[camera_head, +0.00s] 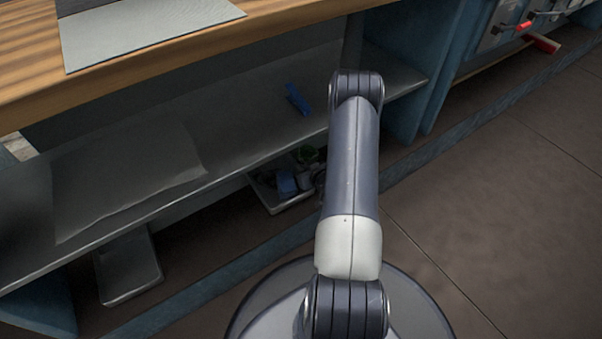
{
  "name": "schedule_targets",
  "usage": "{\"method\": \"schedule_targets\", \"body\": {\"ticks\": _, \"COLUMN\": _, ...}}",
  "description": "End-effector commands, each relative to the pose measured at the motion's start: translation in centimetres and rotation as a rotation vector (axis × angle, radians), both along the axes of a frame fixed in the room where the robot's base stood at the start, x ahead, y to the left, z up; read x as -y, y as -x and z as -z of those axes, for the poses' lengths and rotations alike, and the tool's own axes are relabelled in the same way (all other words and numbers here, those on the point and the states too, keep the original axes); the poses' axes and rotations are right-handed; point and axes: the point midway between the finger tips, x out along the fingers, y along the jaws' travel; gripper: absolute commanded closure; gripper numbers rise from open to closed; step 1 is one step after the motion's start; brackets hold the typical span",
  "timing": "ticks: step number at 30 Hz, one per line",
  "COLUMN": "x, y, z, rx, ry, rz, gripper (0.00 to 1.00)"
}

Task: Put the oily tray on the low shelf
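A shallow light-rimmed tray (285,207) sits low under the bench, holding dark, blue and green items. A second grey tray-like piece (128,284) lies low at the left and looks empty. I cannot tell from this view which one is oily. The low shelf (245,140) is a grey board under the bench top, above both of these. My arm stands in front and covers the right end of the filled tray. My gripper cannot be made out; it seems hidden behind the arm.
A grey sheet (125,180) lies on the left of the shelf and a small blue object (298,100) on its middle. The wooden bench top (28,75) carries a grey mat (150,25). A blue upright (415,75) bounds the shelf. The floor at right is clear.

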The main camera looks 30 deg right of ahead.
Motion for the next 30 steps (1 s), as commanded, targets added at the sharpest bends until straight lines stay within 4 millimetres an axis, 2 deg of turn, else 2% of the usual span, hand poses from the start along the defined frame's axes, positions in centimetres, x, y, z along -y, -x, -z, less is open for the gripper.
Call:
{"method": "schedule_targets", "body": {"ticks": 2, "x": 0.0, "y": -0.1, "z": 1.1, "rx": 0.003, "ry": 0.0, "rz": 0.0, "gripper": 1.0}}
{"method": "schedule_targets", "body": {"ticks": 8, "x": 0.0, "y": -0.1, "z": 0.9, "rx": 0.002, "ry": 0.0, "rz": 0.001, "gripper": 1.0}}
{"method": "schedule_targets", "body": {"ticks": 9, "x": 0.0, "y": 0.0, "z": 1.0, "rx": 0.0, "ry": 0.001, "rz": 0.0, "gripper": 0.94}}
{"method": "schedule_targets", "body": {"ticks": 16, "x": 0.0, "y": 0.0, "z": 1.0, "rx": 0.0, "ry": 0.0, "rz": 0.0, "gripper": 0.75}}
{"method": "schedule_targets", "body": {"ticks": 25, "x": 0.0, "y": 0.3, "z": 0.8, "rx": -0.001, "ry": 0.0, "rz": 0.001, "gripper": 0.75}}
{"method": "schedule_targets", "body": {"ticks": 30, "x": 0.2, "y": 2.3, "z": -0.6, "rx": -0.002, "ry": -0.002, "rz": 0.004, "gripper": 0.75}}
